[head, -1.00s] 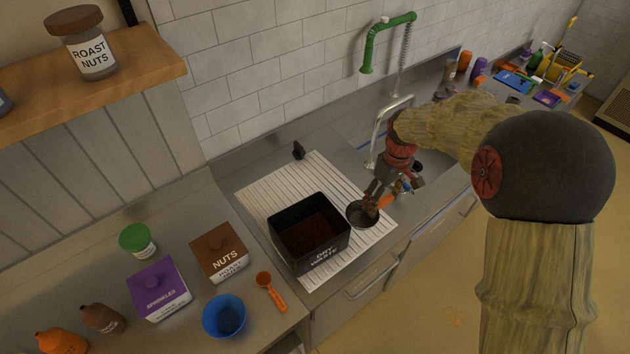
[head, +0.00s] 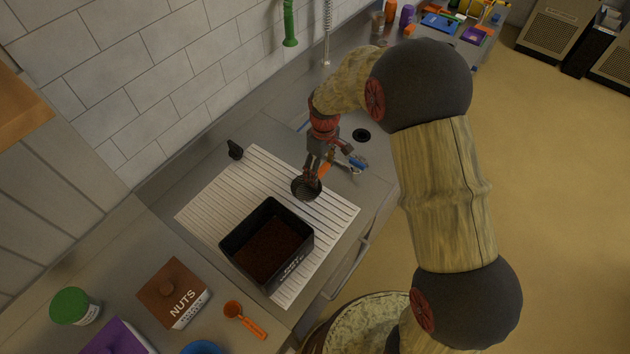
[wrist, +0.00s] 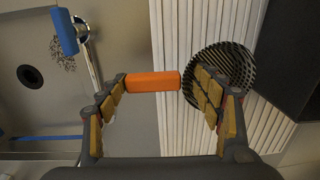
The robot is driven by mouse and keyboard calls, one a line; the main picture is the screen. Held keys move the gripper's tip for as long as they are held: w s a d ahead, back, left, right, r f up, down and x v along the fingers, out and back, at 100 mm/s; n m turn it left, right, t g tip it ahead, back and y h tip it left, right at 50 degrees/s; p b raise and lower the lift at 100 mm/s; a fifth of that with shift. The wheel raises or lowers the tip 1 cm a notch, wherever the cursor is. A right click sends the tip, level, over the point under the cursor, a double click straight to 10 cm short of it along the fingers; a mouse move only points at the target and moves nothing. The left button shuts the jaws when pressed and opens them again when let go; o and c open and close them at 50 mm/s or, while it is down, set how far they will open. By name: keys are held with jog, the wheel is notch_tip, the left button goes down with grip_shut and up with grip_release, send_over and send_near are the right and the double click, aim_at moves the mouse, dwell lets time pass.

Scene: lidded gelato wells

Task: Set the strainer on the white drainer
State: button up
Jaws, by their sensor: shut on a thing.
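The strainer has a dark round mesh bowl (head: 306,188) and an orange handle (wrist: 152,82). My gripper (head: 316,176) is shut on the strainer, with the orange handle between its fingers in the wrist view. The bowl shows beside the right finger in the wrist view, over the ribs of the white drainer (wrist: 172,130). In the head view the bowl is over the drainer's (head: 335,209) sink-side edge, beside the black box. I cannot tell whether it touches the ribs.
A black waste box (head: 290,275) with dark brown contents stands on the drainer. A blue-ended metal utensil (wrist: 65,32) lies beside the sink drain. A nuts box (head: 172,292), an orange scoop (head: 245,320) and a green-lidded tub (head: 72,308) stand on the near counter. Ribs left of the box are bare.

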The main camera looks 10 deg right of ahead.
jog(key=shift+f, duration=2.55)
jog(key=shift+f, duration=0.15)
jog(key=o, duration=1.4)
